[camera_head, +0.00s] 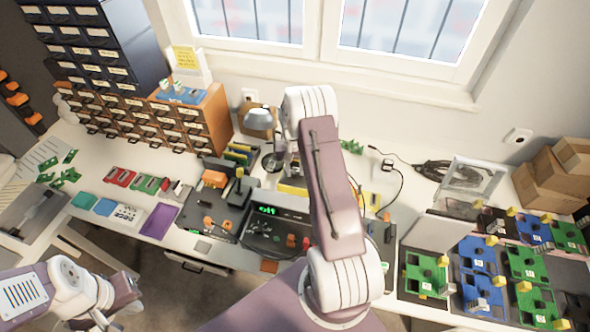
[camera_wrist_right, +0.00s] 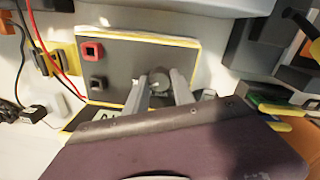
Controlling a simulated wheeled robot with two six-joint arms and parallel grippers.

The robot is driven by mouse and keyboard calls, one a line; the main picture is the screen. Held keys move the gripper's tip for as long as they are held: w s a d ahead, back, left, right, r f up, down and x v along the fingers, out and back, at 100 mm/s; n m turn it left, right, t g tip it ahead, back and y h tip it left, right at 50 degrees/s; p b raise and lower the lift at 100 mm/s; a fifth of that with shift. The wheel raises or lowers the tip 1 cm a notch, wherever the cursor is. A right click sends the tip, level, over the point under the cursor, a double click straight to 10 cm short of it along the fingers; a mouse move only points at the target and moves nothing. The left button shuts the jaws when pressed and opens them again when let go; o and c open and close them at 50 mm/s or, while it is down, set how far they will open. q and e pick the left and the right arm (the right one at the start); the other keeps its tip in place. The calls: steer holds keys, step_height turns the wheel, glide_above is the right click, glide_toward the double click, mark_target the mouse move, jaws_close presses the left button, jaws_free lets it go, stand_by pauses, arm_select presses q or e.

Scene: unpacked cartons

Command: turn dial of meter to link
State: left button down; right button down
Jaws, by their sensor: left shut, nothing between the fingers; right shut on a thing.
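The meter (camera_wrist_right: 113,68) is a dark panel with a yellow edge in the right wrist view. It has a red square socket (camera_wrist_right: 91,50) and a black one (camera_wrist_right: 98,83). Its round grey dial (camera_wrist_right: 159,77) sits between the fingertips of my right gripper (camera_wrist_right: 161,82), which is shut on it. The dial's markings are too small to read, and the lower part of the meter is hidden behind my gripper. In the head view my right arm covers the dial and the right gripper. My left arm is at the bottom left of the head view; its gripper is not clearly visible.
Red and black leads (camera_wrist_right: 41,48) run beside the meter. A black bench instrument (camera_head: 273,232) with a green display stands left of my right arm. Green and blue boards (camera_head: 478,254) fill the right bench.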

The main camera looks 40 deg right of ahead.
mark_target(294, 171)
stand_by(0.4)
steer(key=c, duration=1.1)
jaws_free()
steer(key=shift+o, duration=0.2)
step_height(294, 171, up, 9)
steer(key=b, duration=0.1)
steer(key=shift+w+a, duration=0.15)
steer(key=shift+a, duration=0.05)
